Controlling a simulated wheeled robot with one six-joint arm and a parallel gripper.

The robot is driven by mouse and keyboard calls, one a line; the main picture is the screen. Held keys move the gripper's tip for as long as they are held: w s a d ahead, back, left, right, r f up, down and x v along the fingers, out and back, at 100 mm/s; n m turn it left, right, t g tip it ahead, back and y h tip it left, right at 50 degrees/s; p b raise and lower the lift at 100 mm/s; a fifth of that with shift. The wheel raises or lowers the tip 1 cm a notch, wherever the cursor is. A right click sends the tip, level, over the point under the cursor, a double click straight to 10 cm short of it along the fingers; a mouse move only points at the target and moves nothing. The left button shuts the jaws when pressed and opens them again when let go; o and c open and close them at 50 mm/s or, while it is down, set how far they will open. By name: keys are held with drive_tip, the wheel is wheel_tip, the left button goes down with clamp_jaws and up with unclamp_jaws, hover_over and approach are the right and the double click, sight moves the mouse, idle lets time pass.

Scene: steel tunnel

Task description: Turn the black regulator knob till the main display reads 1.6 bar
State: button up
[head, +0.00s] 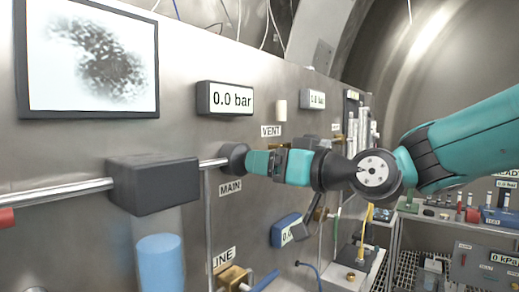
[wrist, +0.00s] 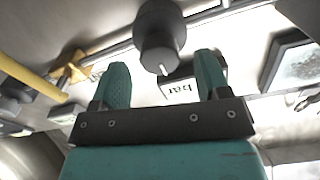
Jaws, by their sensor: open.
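The black regulator knob (head: 234,157) sits on the wall panel above the MAIN label (head: 230,187), at the end of a steel pipe. The main display (head: 238,100) above it reads 0.0 bar. My gripper (head: 250,162) is open at the knob's right side, pointing at it, and partly hides it. In the wrist view the knob (wrist: 160,38) with a white mark lies in line with the gap between the teal fingers of my gripper (wrist: 162,60). I cannot tell whether the fingertips reach around it. Part of an upside-down display (wrist: 178,90) shows behind the right finger.
A dark box (head: 152,185) sits on the pipe left of the knob, with a blue cylinder (head: 160,262) below. A white VENT peg (head: 281,110), a second display (head: 313,99) and a blue gauge (head: 287,231) surround my arm. A bench with instruments stands at right.

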drive_tip(key=shift+p+x, duration=0.35)
drive_tip(key=shift+x, duration=0.95)
drive_tip(key=c, duration=0.9)
